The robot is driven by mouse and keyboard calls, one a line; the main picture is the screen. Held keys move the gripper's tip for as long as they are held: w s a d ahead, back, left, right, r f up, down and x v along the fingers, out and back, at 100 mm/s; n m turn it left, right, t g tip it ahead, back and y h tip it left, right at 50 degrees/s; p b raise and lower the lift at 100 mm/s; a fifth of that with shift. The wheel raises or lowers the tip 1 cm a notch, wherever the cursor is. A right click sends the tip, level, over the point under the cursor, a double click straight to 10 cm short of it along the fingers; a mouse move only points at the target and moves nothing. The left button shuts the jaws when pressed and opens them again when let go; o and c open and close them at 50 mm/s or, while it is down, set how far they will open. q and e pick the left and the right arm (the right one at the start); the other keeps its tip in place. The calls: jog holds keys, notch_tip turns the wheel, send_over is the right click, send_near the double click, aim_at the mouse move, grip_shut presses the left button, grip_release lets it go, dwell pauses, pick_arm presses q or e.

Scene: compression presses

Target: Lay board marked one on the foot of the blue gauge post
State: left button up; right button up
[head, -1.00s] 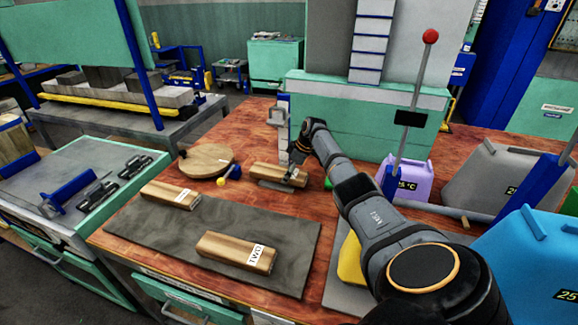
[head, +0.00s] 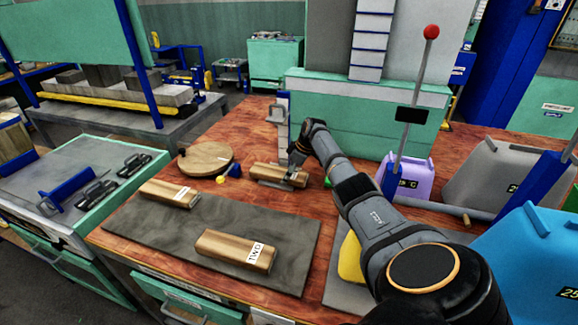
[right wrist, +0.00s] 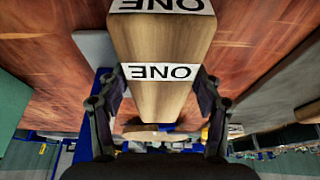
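The board marked one (head: 268,172) is a wooden block with a white ONE label in the right wrist view (right wrist: 160,95). It lies level at the front of the gauge post (head: 284,122), low over the table. My right gripper (head: 298,160) is at its right end; in the right wrist view its fingers (right wrist: 162,88) press against both sides of the board. Part of the grey foot (right wrist: 92,45) shows beside the board, with blue of the post near it. I cannot tell whether the board touches the foot. My left gripper is not in view.
A board marked TWO (head: 235,250) and another labelled board (head: 168,193) lie on the dark mat (head: 135,228). A round wooden disc (head: 207,158) and small blue and yellow items sit left of the post. A purple container (head: 412,182) and red-knobbed lever (head: 430,32) stand right.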

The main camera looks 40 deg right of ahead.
jog(key=o, duration=0.5)
jog(key=shift+f, duration=0.1)
jog(key=shift+o, duration=0.2)
notch_tip(320, 180, up, 10)
jog(key=shift+r, duration=0.1)
dwell(0.6)
